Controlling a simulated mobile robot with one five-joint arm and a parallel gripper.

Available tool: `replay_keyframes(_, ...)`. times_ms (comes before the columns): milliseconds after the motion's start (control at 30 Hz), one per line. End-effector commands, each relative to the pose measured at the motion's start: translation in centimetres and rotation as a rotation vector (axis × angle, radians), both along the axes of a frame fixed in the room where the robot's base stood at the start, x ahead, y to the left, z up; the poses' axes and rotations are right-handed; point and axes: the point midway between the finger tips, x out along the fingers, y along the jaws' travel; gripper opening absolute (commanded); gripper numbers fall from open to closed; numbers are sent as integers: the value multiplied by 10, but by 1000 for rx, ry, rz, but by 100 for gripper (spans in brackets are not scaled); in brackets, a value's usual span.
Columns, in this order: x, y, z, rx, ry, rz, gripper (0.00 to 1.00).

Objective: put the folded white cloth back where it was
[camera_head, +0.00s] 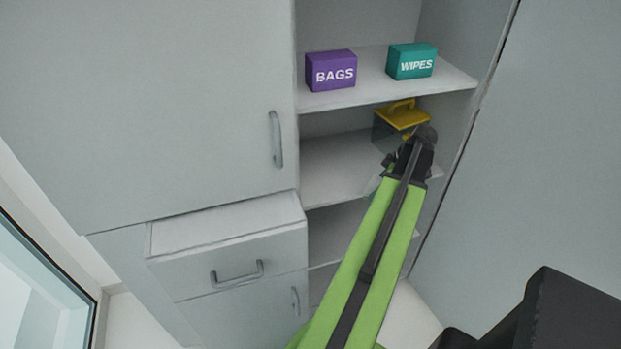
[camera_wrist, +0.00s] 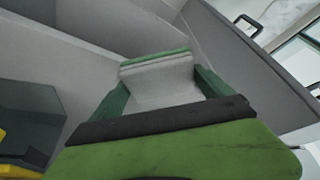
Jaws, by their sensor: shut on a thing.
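The folded white cloth (camera_wrist: 165,84), with a green band along its far edge, sits between the two dark green fingers of my gripper (camera_wrist: 158,72) in the wrist view. My gripper is shut on it. In the head view my arm reaches up to the open shelves on the right, and its wrist covers most of the gripper. Only a small pale green patch shows left of the arm, and I cannot tell whether it is cloth or finger. What lies directly under the cloth is hidden.
A dark bin with a yellow lid (camera_head: 402,118) stands on the middle shelf (camera_head: 340,165), close behind my wrist. A purple BAGS box (camera_head: 331,71) and teal WIPES box (camera_head: 411,61) stand on the shelf above. A drawer (camera_head: 228,262) juts out at lower left.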

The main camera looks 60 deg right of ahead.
Motion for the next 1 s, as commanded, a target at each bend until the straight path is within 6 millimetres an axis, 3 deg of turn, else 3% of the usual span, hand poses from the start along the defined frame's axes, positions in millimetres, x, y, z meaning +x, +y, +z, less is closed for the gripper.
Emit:
replay_keyframes(167, 11, 2, 0, 0, 0, 9, 44)
replay_keyframes(600, 141, 21, 0, 0, 0, 14, 44)
replay_keyframes(700, 161, 24, 0, 0, 1, 13, 44)
replay_keyframes(1000, 176, 27, 0, -1, 0, 10, 44)
